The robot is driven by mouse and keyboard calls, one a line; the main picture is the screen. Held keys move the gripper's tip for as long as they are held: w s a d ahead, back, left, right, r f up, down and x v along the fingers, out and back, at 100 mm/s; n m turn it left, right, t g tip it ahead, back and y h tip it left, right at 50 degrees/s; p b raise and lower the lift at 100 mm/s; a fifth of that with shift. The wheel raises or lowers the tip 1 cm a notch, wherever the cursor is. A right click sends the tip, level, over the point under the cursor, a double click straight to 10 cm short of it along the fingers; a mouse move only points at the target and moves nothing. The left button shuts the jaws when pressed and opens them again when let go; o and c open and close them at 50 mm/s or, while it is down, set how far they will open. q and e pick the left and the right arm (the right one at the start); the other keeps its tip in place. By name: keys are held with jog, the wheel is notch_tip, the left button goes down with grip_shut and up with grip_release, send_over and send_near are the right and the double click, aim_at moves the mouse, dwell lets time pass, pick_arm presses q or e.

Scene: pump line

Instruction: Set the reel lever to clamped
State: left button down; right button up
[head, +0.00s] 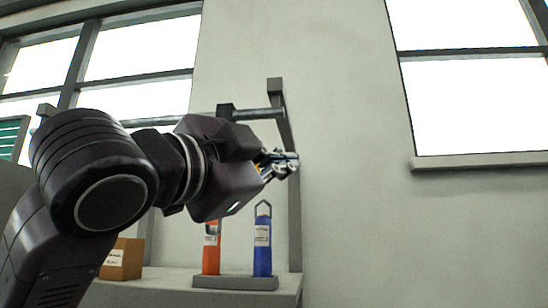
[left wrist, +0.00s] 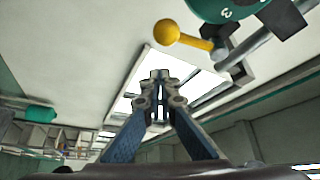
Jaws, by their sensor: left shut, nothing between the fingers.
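The reel lever with its yellow ball knob (left wrist: 167,32) shows at the top of the left wrist view. Its short yellow arm runs right to the rail beside a dark green disc (left wrist: 228,8) marked with a 3, cut off by the frame's top edge. My left gripper (left wrist: 160,76) is shut and empty, with a visible gap between its fingertips and the knob. In the head view my left gripper (head: 287,163) is raised in front of the wall frame, and my arm hides the lever and disc there. My right gripper is in neither view.
A grey rail (head: 258,114) runs behind my left arm to a post. Below, an orange cylinder (head: 211,255) and a blue cylinder (head: 262,248) stand on a bench (head: 165,280) beside a cardboard box (head: 122,260). The wall to the right is clear below the window.

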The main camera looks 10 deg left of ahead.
pick_arm(q)
jog(key=r+b+v, duration=0.1)
jog(key=b+v, duration=0.4)
jog(key=v, duration=0.5)
jog(key=shift+s, duration=0.2)
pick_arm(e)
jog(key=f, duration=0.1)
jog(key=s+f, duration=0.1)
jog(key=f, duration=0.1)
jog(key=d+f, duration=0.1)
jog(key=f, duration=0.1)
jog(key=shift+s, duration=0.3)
pick_arm(q)
jog(key=shift+s+d, duration=0.1)
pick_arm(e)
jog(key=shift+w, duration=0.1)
